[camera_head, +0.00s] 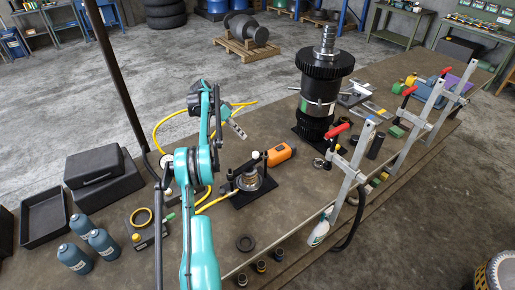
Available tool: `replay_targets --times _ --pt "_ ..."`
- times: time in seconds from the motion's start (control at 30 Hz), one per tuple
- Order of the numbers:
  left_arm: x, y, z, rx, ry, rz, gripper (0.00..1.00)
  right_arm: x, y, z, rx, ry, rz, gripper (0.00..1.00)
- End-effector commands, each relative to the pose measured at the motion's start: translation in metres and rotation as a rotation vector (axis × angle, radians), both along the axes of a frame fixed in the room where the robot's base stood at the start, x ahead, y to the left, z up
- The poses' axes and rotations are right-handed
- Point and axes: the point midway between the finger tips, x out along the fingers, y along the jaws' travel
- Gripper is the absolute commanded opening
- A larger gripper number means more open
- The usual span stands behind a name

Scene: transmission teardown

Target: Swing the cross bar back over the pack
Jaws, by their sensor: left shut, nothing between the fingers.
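The pack (249,182), a small stack with a coil spring, stands on a black base plate (262,196) near the middle of the table. A dark cross bar (246,167) with a pale knob appears at its top. At this size I cannot tell whether it lies fully over the pack or is swung aside. My left arm rises from the bottom, left of the pack. Its gripper (238,130) is shut and empty, above and behind the pack, apart from it. My right gripper is not in view.
An orange tool (281,154) lies right behind the pack. A tall black transmission assembly (322,90) stands farther right. Clamps with red handles (348,185) line the right table edge. Blue bottles (74,258) and black cases (100,180) are at left.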

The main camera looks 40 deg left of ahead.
Motion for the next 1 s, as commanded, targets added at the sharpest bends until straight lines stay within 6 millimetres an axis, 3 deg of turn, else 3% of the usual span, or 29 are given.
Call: replay_targets --times 0.27,0.6,1.0 --pt "0.018 -0.033 -0.048 0.0 0.0 -0.002 0.0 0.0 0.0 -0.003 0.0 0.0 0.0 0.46" --pt "0.012 -0.069 -0.047 -0.001 0.0 0.0 0.0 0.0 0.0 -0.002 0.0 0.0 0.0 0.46" --pt "0.011 -0.072 -0.047 -0.001 0.0 0.0 0.0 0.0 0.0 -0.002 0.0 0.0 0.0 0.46"
